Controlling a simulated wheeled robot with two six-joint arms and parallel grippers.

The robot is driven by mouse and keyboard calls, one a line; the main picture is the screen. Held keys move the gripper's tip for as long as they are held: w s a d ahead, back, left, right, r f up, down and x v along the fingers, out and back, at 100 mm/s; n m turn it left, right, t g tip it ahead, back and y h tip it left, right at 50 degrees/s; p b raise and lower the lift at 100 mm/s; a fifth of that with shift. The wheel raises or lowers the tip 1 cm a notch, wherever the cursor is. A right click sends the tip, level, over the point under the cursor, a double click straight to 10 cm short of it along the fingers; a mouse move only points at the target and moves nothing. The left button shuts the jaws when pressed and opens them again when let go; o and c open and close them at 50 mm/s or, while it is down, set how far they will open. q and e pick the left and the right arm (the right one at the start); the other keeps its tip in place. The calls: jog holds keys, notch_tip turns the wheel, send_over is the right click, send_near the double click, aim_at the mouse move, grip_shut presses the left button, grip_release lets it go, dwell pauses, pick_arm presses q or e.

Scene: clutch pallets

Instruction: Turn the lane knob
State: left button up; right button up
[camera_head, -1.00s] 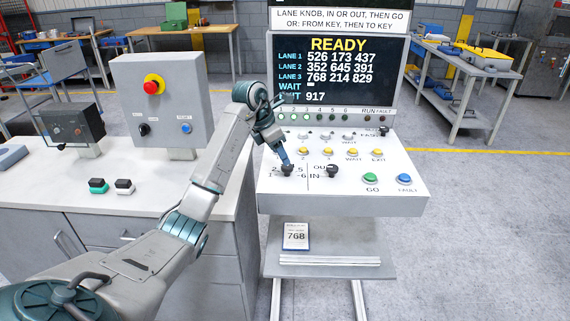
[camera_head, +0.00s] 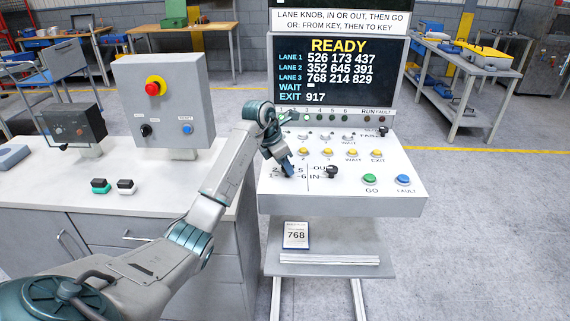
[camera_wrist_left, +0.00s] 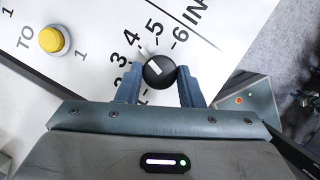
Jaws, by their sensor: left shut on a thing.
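The lane knob (camera_wrist_left: 158,72) is a round black knob with a white mark, on the white sloped panel (camera_head: 417,194). Numbers are printed around it. In the left wrist view, a pale pointer shows at its upper left, near the 4 and 5. My left gripper (camera_wrist_left: 159,82) is shut on the knob, one blue finger at each side. In the head view, my left gripper (camera_head: 288,172) comes down on the panel's left part and hides the knob. My right gripper is not in view.
The IN/OUT knob (camera_head: 331,171) is close to the right of my gripper. The screen (camera_head: 338,70) reads READY. A 768 card (camera_head: 296,235) stands below.

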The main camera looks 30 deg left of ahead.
pick_arm(q)
jog(key=shift+n, duration=0.3)
jog(key=n+y, duration=0.1)
jog(key=n, duration=0.1)
jog(key=shift+d+n, duration=0.15)
jog(key=shift+n, duration=0.15)
jog(key=n+y, duration=0.1)
jog(key=n, duration=0.2)
jog(key=shift+d+t, duration=0.1)
jog(key=shift+t, duration=0.3)
jog(key=shift+n+y, duration=0.3)
jog(key=shift+n, duration=0.1)
jog(key=shift+r, duration=0.1)
jog(key=o, duration=1)
jog(key=shift+c, duration=0.2)
